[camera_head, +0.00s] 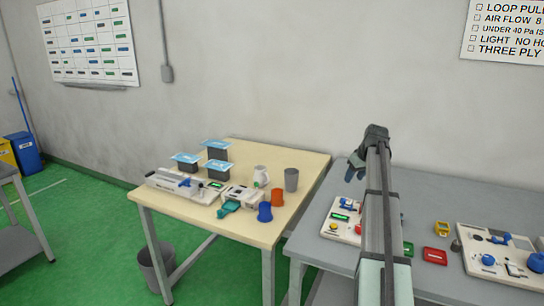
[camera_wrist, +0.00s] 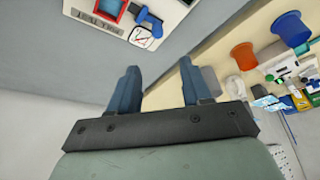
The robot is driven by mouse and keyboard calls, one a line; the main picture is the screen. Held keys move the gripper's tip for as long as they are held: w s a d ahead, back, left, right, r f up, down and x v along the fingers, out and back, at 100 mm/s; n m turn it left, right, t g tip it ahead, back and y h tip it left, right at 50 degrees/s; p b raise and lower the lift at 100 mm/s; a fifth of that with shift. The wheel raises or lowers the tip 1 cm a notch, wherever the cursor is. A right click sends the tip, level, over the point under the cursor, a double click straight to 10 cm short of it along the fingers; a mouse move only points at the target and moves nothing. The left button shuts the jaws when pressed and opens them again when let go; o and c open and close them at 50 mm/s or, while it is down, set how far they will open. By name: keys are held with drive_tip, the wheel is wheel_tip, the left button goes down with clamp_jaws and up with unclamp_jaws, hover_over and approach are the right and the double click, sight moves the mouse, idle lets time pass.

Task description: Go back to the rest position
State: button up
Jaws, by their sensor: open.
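My gripper (camera_wrist: 156,88) shows in the wrist view with its two blue fingers apart and nothing between them. In the head view my gripper (camera_head: 354,168) is at the far end of my arm, raised over the left part of the grey table (camera_head: 440,188). My arm hides part of that table and of the device beneath it. The fingers look clear of any object.
A device with a green screen (camera_head: 340,227) stands under my arm. A yellow item (camera_head: 441,228), a red box (camera_head: 435,256) and another device (camera_head: 493,262) are to the right. The cream table (camera_head: 278,158) at left holds cups, dark boxes and machines.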

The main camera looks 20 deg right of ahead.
drive_tip(key=shift+a, duration=0.1)
drive_tip(key=s+a+f+m+y, duration=0.1)
drive_tip(key=s+a+f+y, duration=0.35)
drive_tip(key=a, duration=0.95)
drive_tip(key=s+a+f+m+y, duration=0.1)
drive_tip(key=a+f, duration=0.6)
drive_tip(key=a, duration=0.7)
drive_tip(key=s+a+f+m+y, duration=0.15)
drive_tip(key=a+f, duration=0.35)
drive_tip(key=a, duration=0.9)
drive_tip(key=s+a+f+g+h, duration=0.1)
drive_tip(key=s+a+f+g, duration=0.1)
drive_tip(key=s+f, duration=0.5)
drive_tip(key=s+a+f+g, duration=0.1)
drive_tip(key=s+f, duration=0.3)
drive_tip(key=f, duration=0.7)
drive_tip(key=s+a+f+g+h, duration=0.1)
drive_tip(key=s+a+f+g, duration=0.1)
drive_tip(key=s+f, duration=0.5)
drive_tip(key=s+f+n+g+h, duration=0.1)
drive_tip(key=s+f+g+h, duration=0.1)
drive_tip(key=s+f, duration=0.7)
drive_tip(key=s+d+f+n+g+h, duration=0.1)
drive_tip(key=s+f+n+g+h, duration=0.1)
drive_tip(key=s+f, duration=0.8)
drive_tip(key=s+g+h, duration=0.1)
drive_tip(key=s+g, duration=0.1)
drive_tip(key=s, duration=0.6)
drive_tip(key=shift+d+f, duration=0.2)
drive_tip(key=shift+f, duration=0.1)
